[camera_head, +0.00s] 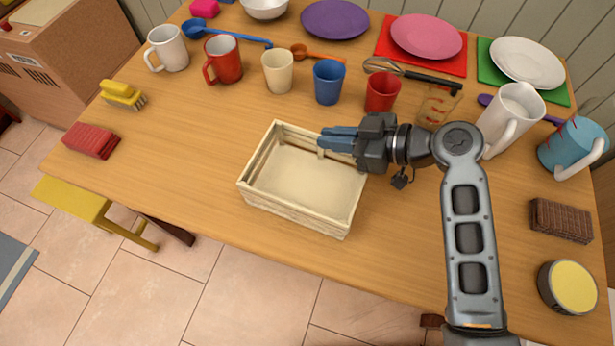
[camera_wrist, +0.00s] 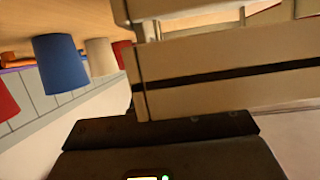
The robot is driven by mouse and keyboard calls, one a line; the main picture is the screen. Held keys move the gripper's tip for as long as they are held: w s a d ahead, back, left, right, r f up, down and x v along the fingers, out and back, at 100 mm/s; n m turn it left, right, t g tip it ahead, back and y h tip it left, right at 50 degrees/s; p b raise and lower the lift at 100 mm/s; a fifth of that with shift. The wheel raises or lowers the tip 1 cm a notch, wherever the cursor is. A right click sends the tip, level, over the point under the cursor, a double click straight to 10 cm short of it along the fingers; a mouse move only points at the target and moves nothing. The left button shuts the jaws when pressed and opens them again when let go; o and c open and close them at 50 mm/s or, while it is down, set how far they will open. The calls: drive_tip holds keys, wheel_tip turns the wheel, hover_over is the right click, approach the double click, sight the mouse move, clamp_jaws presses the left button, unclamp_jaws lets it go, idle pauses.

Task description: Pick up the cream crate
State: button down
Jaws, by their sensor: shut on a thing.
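The cream crate (camera_head: 288,210) is an empty, open slatted box near the front middle of the table. It looks upright; I cannot tell for sure whether its base touches the table. My gripper (camera_head: 337,138) reaches in from the right and is shut on the crate's far wall near the far right corner. In the wrist view, the crate's slatted wall (camera_wrist: 225,55) fills the upper right, right in front of the dark gripper (camera_wrist: 155,126). The exact finger contact is hidden.
A blue cup (camera_head: 328,82), a cream cup (camera_head: 278,72) and a red cup (camera_head: 382,92) stand just behind the crate. A white pitcher (camera_head: 510,118) and a brown woven box (camera_head: 560,220) are to the right.

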drive_tip(key=shift+r, duration=0.1)
idle(0.3)
drive_tip(key=shift+r, duration=0.55)
wheel_tip(320, 180, up, 3)
drive_tip(key=shift+f, duration=0.1)
drive_tip(key=s+d+r+b, duration=0.1)
drive_tip(key=s+d+r, duration=0.6)
drive_tip(key=s, duration=0.2)
drive_tip(key=shift+s, duration=0.15)
drive_tip(key=shift+d, duration=0.1)
